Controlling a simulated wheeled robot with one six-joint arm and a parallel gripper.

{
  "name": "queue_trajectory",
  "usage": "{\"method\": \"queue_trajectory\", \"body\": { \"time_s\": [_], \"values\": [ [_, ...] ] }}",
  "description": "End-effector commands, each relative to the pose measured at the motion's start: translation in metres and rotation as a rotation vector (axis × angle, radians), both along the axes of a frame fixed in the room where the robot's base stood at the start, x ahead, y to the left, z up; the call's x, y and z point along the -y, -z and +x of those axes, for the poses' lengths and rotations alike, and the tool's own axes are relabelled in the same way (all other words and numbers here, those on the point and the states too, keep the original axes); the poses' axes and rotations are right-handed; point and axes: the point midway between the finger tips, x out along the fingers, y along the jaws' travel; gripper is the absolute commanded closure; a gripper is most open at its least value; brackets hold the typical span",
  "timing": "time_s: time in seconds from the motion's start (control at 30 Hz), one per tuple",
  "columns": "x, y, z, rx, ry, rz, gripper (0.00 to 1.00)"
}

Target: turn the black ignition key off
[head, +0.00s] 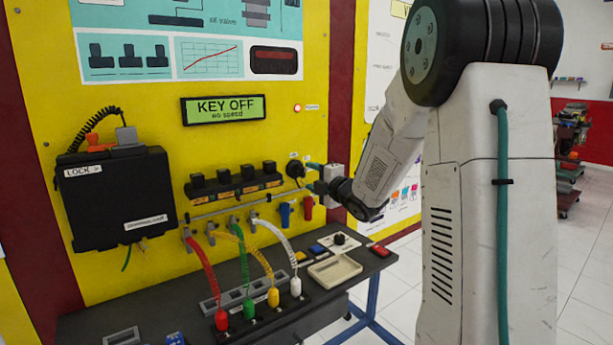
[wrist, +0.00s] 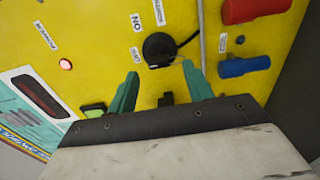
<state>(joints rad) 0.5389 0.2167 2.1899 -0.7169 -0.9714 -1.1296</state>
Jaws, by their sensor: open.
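The black ignition key (wrist: 159,46) sits on its round black switch on the yellow panel, beside ON and OFF labels in the wrist view. It also shows in the head view (head: 295,169), small and close to my fingers. I cannot tell which label it points at. My gripper (wrist: 160,68) is open, with one teal finger on each side just below the switch in the wrist view. Nothing is between the fingers, and I cannot tell whether a fingertip touches the key. The display (head: 224,109) reads "KEY OFF" and "no speed".
A red lamp (head: 297,108) glows above the key. Red (wrist: 255,9) and blue (wrist: 243,66) handles stand out from the panel to the right in the wrist view. A dark bench (head: 170,300) with coloured cables and a cream tray (head: 335,270) lies below.

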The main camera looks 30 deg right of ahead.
Motion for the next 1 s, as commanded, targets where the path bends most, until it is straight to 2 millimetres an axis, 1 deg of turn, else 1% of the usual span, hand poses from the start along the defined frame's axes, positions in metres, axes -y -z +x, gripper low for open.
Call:
{"method": "queue_trajectory", "body": {
  "time_s": [0.03, 0.1, 0.2, 0.3, 0.9, 0.97, 1.0],
  "values": [
    [0.001, -0.001, -0.010, 0.001, 0.001, -0.001, 0.49],
    [0.001, 0.000, -0.020, 0.000, 0.002, 0.000, 0.49],
    [0.001, 0.000, -0.032, -0.001, 0.001, 0.000, 0.49],
    [0.001, 0.000, -0.038, 0.000, -0.001, 0.000, 0.49],
    [0.001, 0.001, -0.039, -0.002, -0.001, 0.011, 0.49],
    [0.004, 0.007, -0.039, -0.031, 0.015, 0.044, 0.49],
    [0.008, 0.014, -0.039, -0.065, 0.039, 0.076, 0.49]
  ]
}}
